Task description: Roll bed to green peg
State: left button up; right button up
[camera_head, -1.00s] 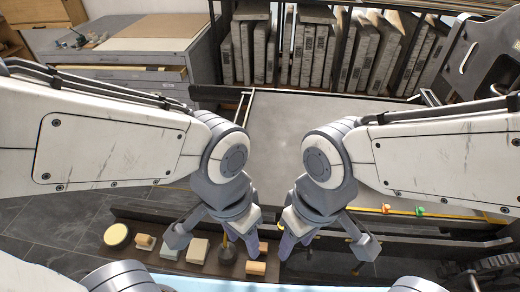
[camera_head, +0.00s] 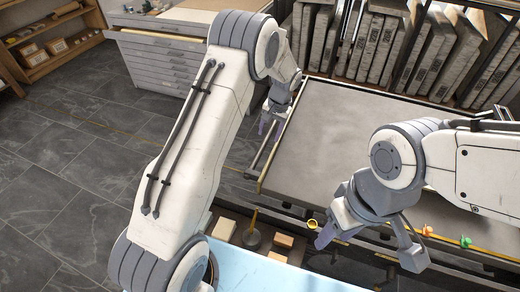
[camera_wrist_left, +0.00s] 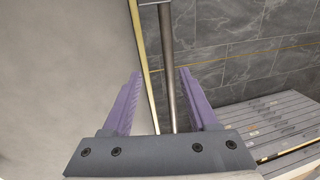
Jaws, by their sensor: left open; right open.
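The bed (camera_head: 340,135) is a flat grey slab with a light edge strip. A metal bar (camera_head: 270,150) runs along its left end and also shows in the left wrist view (camera_wrist_left: 168,60). My left gripper (camera_head: 272,124) is open at this bar, near the bed's far left corner. In the left wrist view the bar passes between its two purple fingers (camera_wrist_left: 160,74); I cannot tell how deep it sits. The green peg (camera_head: 466,242) stands on the front rail at right, with an orange peg (camera_head: 427,230) to its left. My right gripper (camera_head: 368,248) is open and empty before the bed's front edge.
Upright stone slabs (camera_head: 380,45) stand in a rack behind the bed. A grey drawer cabinet (camera_head: 160,65) stands at the back left. The tiled floor (camera_head: 90,160) at left is clear.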

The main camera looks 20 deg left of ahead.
aim_at(259, 152)
pick_arm(q)
jog(key=a+f, duration=0.1)
jog(key=f, duration=0.3)
jog(key=a+f+p, duration=0.1)
jog(key=f, duration=0.3)
jog(key=w+a+f, duration=0.1)
jog(key=f, duration=0.3)
jog(key=shift+a+p, duration=0.35)
jog(key=shift+a, duration=0.05)
grip_shut()
jog(key=shift+s, duration=0.1)
dwell(0.7)
